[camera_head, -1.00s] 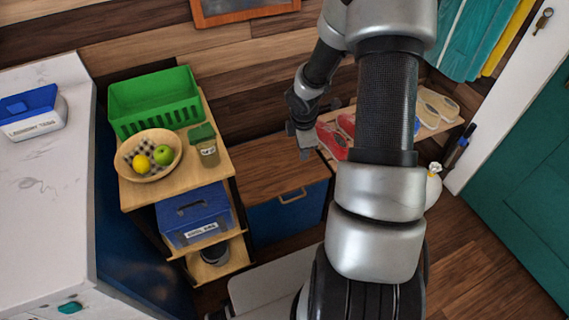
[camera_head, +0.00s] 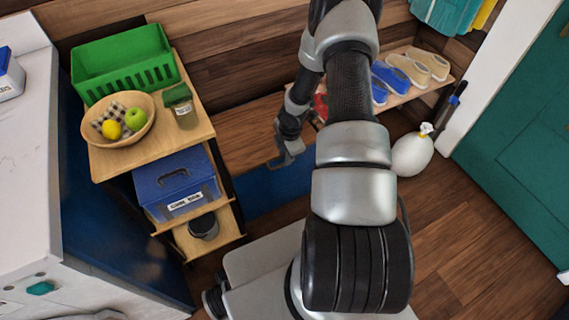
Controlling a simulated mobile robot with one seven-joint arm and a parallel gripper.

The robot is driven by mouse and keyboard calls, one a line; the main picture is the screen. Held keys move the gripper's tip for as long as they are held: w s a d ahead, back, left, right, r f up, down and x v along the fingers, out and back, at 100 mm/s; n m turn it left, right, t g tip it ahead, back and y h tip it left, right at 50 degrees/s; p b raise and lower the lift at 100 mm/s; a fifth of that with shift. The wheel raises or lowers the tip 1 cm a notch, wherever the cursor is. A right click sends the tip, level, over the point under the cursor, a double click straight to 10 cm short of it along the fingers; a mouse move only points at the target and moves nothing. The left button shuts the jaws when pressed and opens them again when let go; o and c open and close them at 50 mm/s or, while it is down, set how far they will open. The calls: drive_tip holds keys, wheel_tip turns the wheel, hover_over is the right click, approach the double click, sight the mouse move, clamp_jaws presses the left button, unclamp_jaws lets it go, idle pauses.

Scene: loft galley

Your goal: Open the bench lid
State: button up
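The bench stands low against the wooden wall, between the shelf cart and the shoe rack. Its brown wooden lid (camera_head: 238,137) lies flat, and its blue front (camera_head: 262,192) shows below. My gripper (camera_head: 284,161) is at the lid's front edge, near where the handle was seen earlier. The handle itself cannot be made out now. My gripper's fingers are small and dark against the bench, so I cannot tell whether they are open, shut or touching the edge. My arm hides the right part of the bench.
The shelf cart (camera_head: 197,133) at left carries a green basket (camera_head: 125,68), a fruit bowl (camera_head: 140,131), a jar (camera_head: 184,112) and a blue box (camera_head: 175,184). Shoes (camera_head: 408,68) sit on the rack (camera_head: 437,84). A white bag (camera_head: 411,155) stands on the open floor (camera_head: 455,235) at right.

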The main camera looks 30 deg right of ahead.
drive_tip(key=f, duration=0.2)
drive_tip(key=w+f+b, duration=0.1)
drive_tip(key=f, duration=0.1)
drive_tip(key=shift+f, duration=0.4)
clamp_jaws()
drive_tip(key=shift+s, duration=0.1)
